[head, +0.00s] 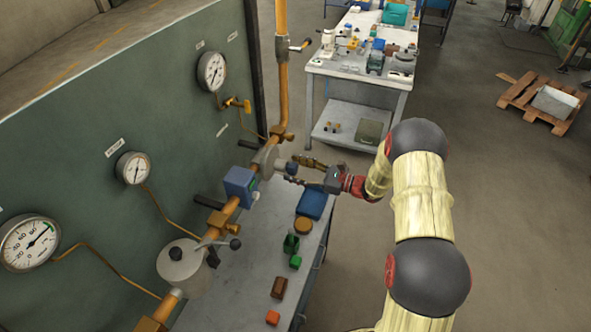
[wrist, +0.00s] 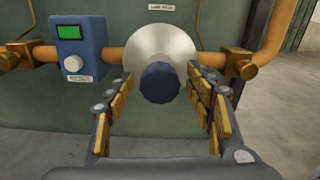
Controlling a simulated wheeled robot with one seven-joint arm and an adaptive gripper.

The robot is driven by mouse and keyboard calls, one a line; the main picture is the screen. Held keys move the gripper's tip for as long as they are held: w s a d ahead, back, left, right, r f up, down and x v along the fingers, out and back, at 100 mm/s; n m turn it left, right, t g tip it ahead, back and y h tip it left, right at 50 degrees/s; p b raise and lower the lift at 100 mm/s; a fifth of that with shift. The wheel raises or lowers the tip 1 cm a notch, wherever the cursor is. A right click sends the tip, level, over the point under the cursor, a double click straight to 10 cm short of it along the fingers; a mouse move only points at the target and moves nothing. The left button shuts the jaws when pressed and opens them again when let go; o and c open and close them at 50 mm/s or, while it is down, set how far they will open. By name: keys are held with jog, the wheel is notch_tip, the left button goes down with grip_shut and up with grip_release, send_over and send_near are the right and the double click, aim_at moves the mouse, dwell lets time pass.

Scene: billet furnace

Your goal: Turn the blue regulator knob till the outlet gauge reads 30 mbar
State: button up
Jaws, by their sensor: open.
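The blue regulator knob (wrist: 161,82) faces my wrist camera, on the front of the round grey regulator body (wrist: 150,46). In the head view the knob (head: 291,168) shows small at my gripper's tips. My gripper (head: 300,171) is open, its fingers to either side of the knob. In the wrist view the fingers (wrist: 160,97) stand left and right of it with gaps, not visibly touching. Three round gauges hang on the green panel: an upper one (head: 212,71), a middle one (head: 133,168) and a large one (head: 30,243). I cannot tell which is the outlet gauge.
A blue box with a green display (wrist: 83,40) sits on the orange pipe left of the regulator. A grey bench (head: 262,262) below carries a blue tray (head: 311,204) and several small blocks. A cluttered table (head: 372,62) stands behind.

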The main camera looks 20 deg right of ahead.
jog(key=shift+c, duration=0.8)
jog(key=c, duration=1)
jog(key=shift+m, duration=0.3)
jog(key=m+p, duration=0.3)
jog(key=m, duration=0.2)
jog(key=shift+r, duration=0.1)
jog(key=m+p, duration=0.2)
jog(key=m, duration=0.4)
jog(key=o, duration=1.1)
